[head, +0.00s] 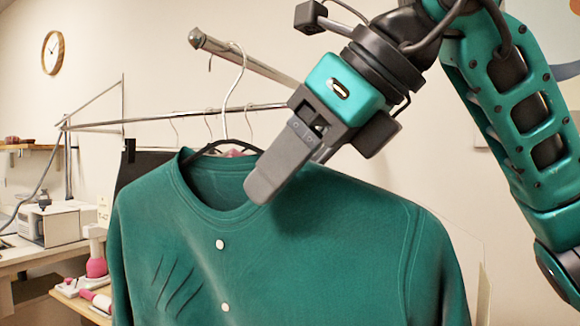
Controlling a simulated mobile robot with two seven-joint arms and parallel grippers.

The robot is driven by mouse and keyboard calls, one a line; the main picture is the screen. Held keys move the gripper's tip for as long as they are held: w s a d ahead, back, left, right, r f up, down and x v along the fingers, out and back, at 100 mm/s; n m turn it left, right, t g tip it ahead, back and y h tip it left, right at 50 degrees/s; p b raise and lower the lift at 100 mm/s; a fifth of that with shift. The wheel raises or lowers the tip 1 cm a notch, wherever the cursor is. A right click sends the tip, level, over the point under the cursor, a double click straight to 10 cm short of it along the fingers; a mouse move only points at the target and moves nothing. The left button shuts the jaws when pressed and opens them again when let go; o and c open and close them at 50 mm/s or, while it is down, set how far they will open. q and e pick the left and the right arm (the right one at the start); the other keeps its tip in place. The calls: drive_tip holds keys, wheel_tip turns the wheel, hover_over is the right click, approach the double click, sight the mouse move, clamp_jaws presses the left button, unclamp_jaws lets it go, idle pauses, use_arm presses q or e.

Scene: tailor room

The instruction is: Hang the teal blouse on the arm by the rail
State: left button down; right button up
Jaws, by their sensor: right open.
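The teal blouse (310,250) hangs upright on a dark hanger (218,147), filling the lower middle of the head view. The hanger's pale hook (231,88) rises from the collar, and its top overlaps the arm (250,62), a grey bar with a knobbed end. I cannot tell whether the hook bears on the arm. My right gripper (285,172) is open in front of the collar. One grey finger shows clearly and overlaps the neckline; the other is mostly hidden. Whether it touches the blouse is unclear. My left gripper is not in view.
A thin metal rail (185,117) runs behind the blouse, with other hanger hooks on it. A workbench (35,255) with a white machine (66,222) and pink items (96,262) stands at the left. A clock (52,53) is on the wall.

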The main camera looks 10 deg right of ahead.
use_arm(q)
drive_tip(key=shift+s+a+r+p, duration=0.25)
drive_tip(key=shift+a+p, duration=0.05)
drive_tip(key=shift+p, duration=0.5)
use_arm(e)
drive_tip(key=v, duration=1.3)
drive_tip(key=shift+f, duration=0.15)
